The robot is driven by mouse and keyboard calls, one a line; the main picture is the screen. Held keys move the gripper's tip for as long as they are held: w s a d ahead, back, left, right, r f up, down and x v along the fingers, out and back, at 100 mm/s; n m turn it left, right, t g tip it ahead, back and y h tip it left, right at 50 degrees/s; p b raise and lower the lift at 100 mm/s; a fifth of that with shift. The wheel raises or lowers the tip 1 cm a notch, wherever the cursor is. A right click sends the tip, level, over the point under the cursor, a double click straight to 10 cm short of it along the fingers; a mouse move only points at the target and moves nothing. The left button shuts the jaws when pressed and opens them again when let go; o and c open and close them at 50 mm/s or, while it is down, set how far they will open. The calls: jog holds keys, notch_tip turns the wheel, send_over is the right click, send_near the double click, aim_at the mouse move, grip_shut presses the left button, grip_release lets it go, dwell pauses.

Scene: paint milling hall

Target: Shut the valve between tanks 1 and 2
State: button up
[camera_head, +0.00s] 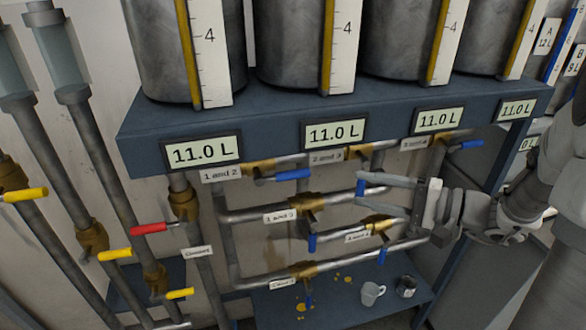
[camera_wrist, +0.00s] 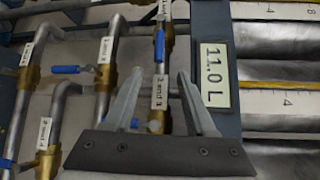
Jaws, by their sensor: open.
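The valve labelled 1 and 2 (camera_head: 221,174) has a brass body (camera_head: 262,168) under the leftmost tank display. Its blue handle (camera_head: 292,174) points right, along the pipe. In the wrist view, which is turned sideways, this blue handle (camera_wrist: 160,45) lies beyond my fingertips. My gripper (camera_head: 362,196) is open and empty, to the right of that handle. It is in front of the neighbouring 2 and 3 valve (camera_head: 358,151), whose blue handle (camera_head: 360,187) hangs down near my fingertips. In the wrist view my gripper (camera_wrist: 160,74) has the 2 and 3 label (camera_wrist: 160,92) between its fingers. Contact cannot be told.
Lower valves (camera_head: 305,203) have blue handles hanging down. Pipes with yellow handles (camera_head: 115,255) and a red handle (camera_head: 148,229) stand at left. The blue tank shelf (camera_head: 260,118) with 11.0 L displays overhangs the valves. A mug (camera_head: 372,293) stands on the lower shelf.

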aim_at(299, 176)
jog(key=p+x, duration=0.2)
jog(key=x, duration=1.4)
jog(key=shift+w+a+f, duration=0.1)
jog(key=shift+a+f, duration=0.1)
jog(key=shift+a, duration=0.2)
jog(key=shift+c, duration=0.2)
grip_shut()
dwell(0.3)
